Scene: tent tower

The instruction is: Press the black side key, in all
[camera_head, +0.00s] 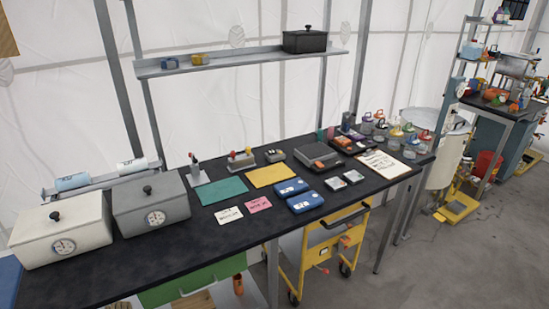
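I cannot make out a black side key for certain; the small devices on the black bench (95,275) are too small to show their keys. Two blue devices (305,203) lie near the bench's front edge, one behind the other. A grey and black flat device (317,155) sits behind and right of them. A small dark grey device (275,155) lies left of that one. Two upright pieces, one with a dark top (195,170) and one broader (241,160), stand at the back. Neither of my grippers shows in this view.
A white box (85,225) and a grey box (178,207), both with dials, fill the bench's left end. Teal (222,190) and yellow (271,175) mats lie mid-bench. A clipboard (384,163) lies right. A shelf (230,62) hangs above; a yellow cart (325,248) stands below.

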